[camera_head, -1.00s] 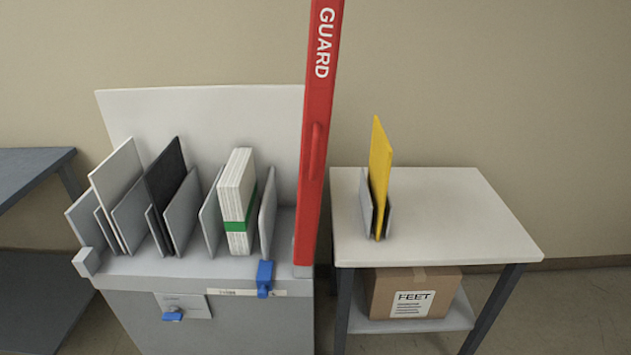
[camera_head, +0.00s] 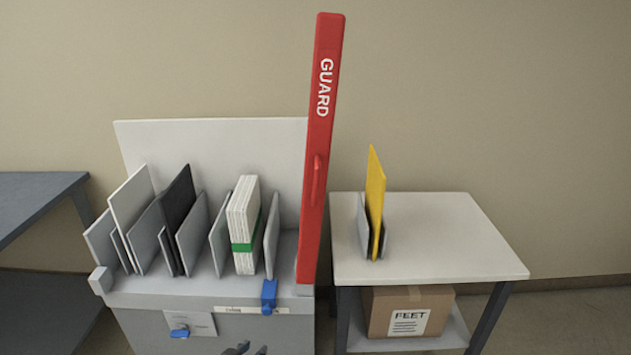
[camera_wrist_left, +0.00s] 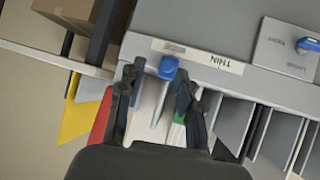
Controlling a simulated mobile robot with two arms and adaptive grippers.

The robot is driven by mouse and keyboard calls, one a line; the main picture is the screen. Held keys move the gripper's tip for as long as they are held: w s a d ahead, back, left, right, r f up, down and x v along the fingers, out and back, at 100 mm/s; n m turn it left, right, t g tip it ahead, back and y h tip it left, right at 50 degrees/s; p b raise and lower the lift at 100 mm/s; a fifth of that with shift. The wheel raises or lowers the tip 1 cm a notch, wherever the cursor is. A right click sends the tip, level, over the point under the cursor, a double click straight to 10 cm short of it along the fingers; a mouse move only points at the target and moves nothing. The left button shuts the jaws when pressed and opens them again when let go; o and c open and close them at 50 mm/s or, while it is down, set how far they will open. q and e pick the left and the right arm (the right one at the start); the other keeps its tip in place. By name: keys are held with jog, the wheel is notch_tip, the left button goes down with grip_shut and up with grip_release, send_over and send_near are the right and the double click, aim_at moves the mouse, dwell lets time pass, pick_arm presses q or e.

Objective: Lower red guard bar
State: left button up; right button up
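The red guard bar (camera_head: 318,150) stands nearly upright at the right end of the grey machine, with the word GUARD and a small red handle (camera_head: 317,181) on its front. My left gripper (camera_head: 246,350) shows only its dark fingertips at the bottom edge of the head view, below the machine's front edge and left of the bar. In the left wrist view the same gripper (camera_wrist_left: 158,92) is open, with its fingers apart. A blue lever (camera_wrist_left: 168,67) shows between the fingertips, and a piece of the red bar (camera_wrist_left: 103,116) shows beside one finger. My right gripper is out of view.
The machine (camera_head: 208,294) holds several grey dividers, white and black panels and a white stack (camera_head: 242,222) with a green band. A blue lever (camera_head: 269,296) hangs at its front edge. Right stands a white side table (camera_head: 440,240) with a yellow panel (camera_head: 375,195) and a box below.

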pick_arm(q)
jog(key=w+d+r+m+t+h+p, duration=0.1)
jog(key=w+d+r, duration=0.15)
jog(key=r, duration=0.75)
jog(key=w+d+r+m+t+h, duration=0.1)
jog(key=w+r+t, duration=0.15)
jog(key=r, duration=0.75)
jog(key=m+h+p, duration=0.2)
jog(key=m+h, duration=0.1)
jog(key=h, duration=0.1)
send_near(314, 188)
jog(key=shift+t, duration=0.35)
jog(key=p+x, duration=0.2)
jog(key=x, duration=0.8)
jog(key=shift+w+d+f, duration=0.2)
jog(key=shift+w+d, duration=0.05)
jog(key=shift+d, duration=0.05)
grip_shut()
